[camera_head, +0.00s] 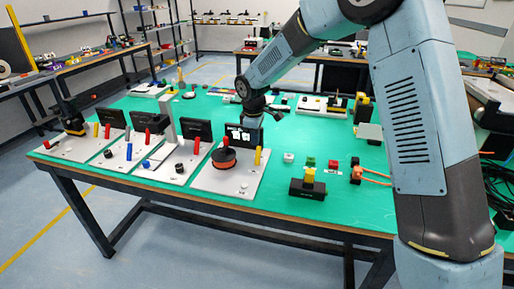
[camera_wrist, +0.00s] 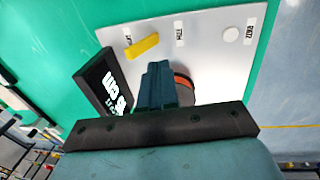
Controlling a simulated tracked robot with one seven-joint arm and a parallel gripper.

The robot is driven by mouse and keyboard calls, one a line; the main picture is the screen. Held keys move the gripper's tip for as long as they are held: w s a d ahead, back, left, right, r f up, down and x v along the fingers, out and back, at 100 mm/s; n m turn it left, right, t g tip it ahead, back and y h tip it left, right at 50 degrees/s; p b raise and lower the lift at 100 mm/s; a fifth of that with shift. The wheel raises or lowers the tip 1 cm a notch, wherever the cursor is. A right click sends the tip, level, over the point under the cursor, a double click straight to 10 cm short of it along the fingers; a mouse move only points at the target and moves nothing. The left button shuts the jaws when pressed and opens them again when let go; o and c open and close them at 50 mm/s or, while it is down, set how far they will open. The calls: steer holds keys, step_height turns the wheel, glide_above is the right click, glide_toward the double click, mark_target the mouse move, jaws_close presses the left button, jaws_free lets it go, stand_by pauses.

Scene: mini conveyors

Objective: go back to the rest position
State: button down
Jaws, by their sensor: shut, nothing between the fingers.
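My gripper (camera_head: 252,121) hangs from the bent arm above the back of the rightmost white board on the green table. In the wrist view my gripper (camera_wrist: 158,82) is shut, its dark fingers together and empty. Behind the fingers is a black and orange round part (camera_wrist: 184,86), partly hidden by them. The same round part (camera_head: 224,158) sits on the white board (camera_head: 217,183) in the head view. The fingers look apart from it, though the exact gap is hard to tell.
A yellow cylinder (camera_head: 258,155) and a black sign (camera_head: 243,135) are near the gripper. Several similar boards stand to the left. A black block with a yellow top (camera_head: 310,182) and small coloured blocks lie to the right. The table's front edge (camera_head: 240,207) is clear.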

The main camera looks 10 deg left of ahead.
step_height(320, 180, up, 6)
steer(key=f, duration=0.1)
steer(key=s+d+r+m+t, duration=0.1)
steer(key=s+d+r+m, duration=0.3)
steer(key=d, duration=0.3)
steer(key=s+d+r+m, duration=0.1)
steer(key=s+d+r, duration=0.3)
steer(key=d+r, duration=0.35)
steer(key=s+d+r+m+t, duration=0.1)
steer(key=s+d+r+m, duration=0.3)
steer(key=d, duration=0.3)
steer(key=s+d+r+m+t, duration=0.1)
steer(key=s+d+m, duration=0.3)
steer(key=s+d, duration=0.3)
steer(key=s+d+m+t, duration=0.1)
steer(key=s+d+m, duration=0.2)
steer(key=s+d, duration=0.4)
steer(key=shift+s+d+r+m, duration=0.15)
steer(key=shift+s+r+m, duration=0.25)
steer(key=shift+s, duration=3.35)
